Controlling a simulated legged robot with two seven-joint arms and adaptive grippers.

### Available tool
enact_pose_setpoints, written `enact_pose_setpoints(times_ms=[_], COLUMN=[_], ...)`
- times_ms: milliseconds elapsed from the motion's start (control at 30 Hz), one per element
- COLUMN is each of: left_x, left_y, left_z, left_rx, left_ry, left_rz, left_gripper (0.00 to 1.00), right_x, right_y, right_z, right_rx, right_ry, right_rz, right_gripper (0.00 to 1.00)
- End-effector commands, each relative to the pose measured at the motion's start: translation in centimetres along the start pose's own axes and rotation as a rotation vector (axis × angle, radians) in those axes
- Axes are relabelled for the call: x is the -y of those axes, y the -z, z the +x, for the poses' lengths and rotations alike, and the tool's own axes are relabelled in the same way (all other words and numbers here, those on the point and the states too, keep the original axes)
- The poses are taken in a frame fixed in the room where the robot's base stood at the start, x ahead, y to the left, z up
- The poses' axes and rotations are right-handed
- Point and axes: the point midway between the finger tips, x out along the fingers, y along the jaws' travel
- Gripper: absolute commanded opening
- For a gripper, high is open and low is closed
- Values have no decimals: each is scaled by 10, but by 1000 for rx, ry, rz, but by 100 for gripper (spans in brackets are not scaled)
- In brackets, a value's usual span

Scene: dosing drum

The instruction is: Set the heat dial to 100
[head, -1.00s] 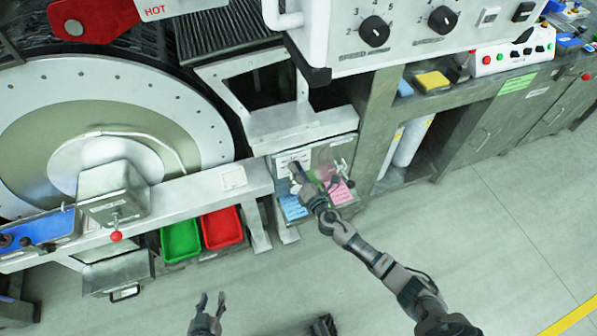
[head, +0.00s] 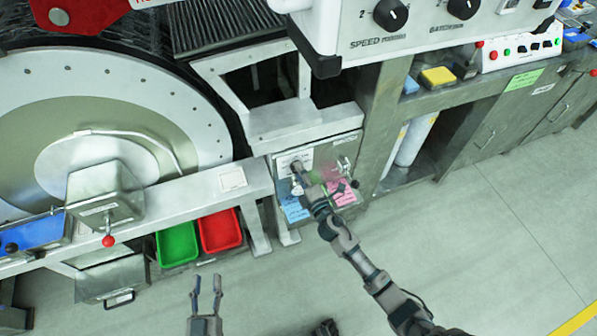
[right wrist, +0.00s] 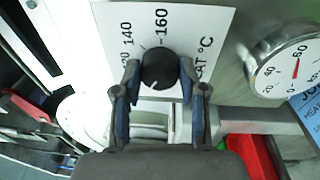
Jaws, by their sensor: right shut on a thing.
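The heat dial is a round black knob (right wrist: 160,68) on a white scale plate (right wrist: 205,25) marked in °C, with 140 and 160 legible. A small white mark shows on the knob's lower left. My right gripper (right wrist: 160,75) has one finger on each side of the knob and is shut on it. In the head view my right gripper (head: 297,176) is at the lower cabinet's front and hides the dial. My left gripper (head: 206,280) is open and empty above the floor at the bottom.
A round gauge (right wrist: 288,62) with a red needle near 60 sits beside the dial. Blue (head: 294,211) and pink (head: 342,192) notes are on the cabinet. Green (head: 177,242) and red (head: 220,230) bins stand left of it. The floor at right is clear.

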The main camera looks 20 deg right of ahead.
Motion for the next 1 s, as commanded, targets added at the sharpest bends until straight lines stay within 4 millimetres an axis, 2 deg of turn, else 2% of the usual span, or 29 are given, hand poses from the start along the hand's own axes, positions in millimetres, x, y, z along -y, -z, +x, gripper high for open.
enact_pose_setpoints(times_ms=[33,400,967,1000], left_x=[-1,-3,-3,-3], left_y=[1,15,17,17], left_z=[0,1,2,2], left_rx=[-21,-116,-133,-133], left_ry=[-1,-6,-7,-7], left_rz=[-2,-7,-8,-8], left_gripper=[40,40,40,40], right_x=[5,5,6,6], right_y=[-1,0,1,1], right_z=[-1,-1,-1,-1], right_rx=[6,18,19,18], right_ry=[3,-14,-15,-15], right_rz=[37,213,249,249], right_gripper=[7,7,7,44])
